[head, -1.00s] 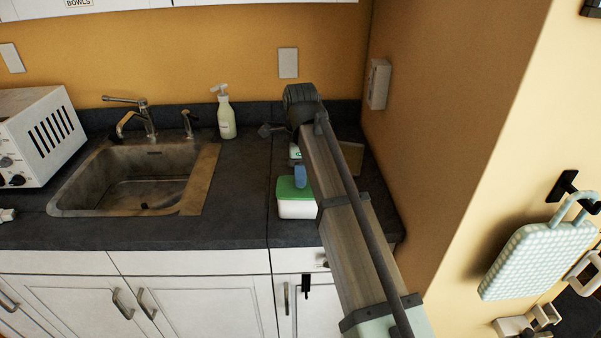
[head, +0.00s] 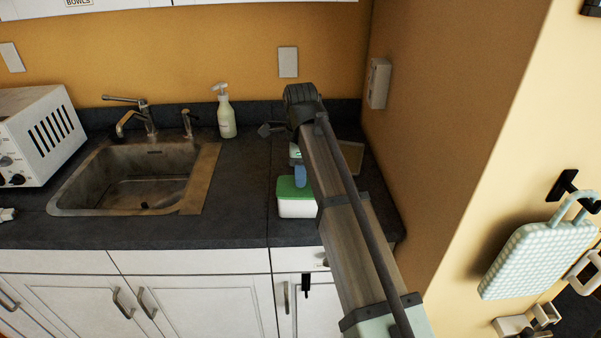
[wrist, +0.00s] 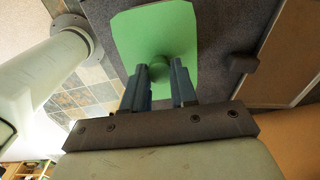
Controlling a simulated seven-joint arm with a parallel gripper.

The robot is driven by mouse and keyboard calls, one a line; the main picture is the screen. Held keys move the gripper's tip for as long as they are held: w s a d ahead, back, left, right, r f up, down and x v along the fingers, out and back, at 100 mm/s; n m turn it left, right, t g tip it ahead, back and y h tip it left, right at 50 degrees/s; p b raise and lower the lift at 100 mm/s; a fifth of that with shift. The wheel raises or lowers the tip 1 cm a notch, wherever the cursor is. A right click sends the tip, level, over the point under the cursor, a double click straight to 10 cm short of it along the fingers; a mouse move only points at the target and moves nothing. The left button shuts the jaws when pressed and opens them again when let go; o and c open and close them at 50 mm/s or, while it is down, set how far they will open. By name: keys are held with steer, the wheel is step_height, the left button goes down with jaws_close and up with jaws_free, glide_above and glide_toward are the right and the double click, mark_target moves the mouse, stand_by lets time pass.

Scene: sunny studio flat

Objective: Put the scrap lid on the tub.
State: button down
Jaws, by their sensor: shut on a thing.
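The scrap lid (head: 285,188) is a green plate, and it lies over the top of the white tub (head: 296,208) on the counter. From the head view I cannot tell whether it is fully seated or slightly above the rim. In the wrist view the lid (wrist: 150,25) fills the top middle, with a round green knob at its near side. My gripper (wrist: 160,70) has its two blue-grey fingers on either side of this knob, shut on it. In the head view my gripper (head: 300,180) points down at the lid. The tub is hidden in the wrist view.
My arm crosses the counter (head: 245,200) just right of the tub and hides part of it. A tan board (head: 351,155) lies behind it near the right wall. The sink (head: 135,180) and a soap bottle (head: 226,115) are left. Counter between sink and tub is clear.

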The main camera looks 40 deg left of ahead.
steer(key=shift+f, duration=0.15)
stand_by(0.3)
steer(key=shift+c, duration=1.7)
jaws_free()
steer(key=shift+r, duration=0.2)
steer(key=shift+r, duration=3.3)
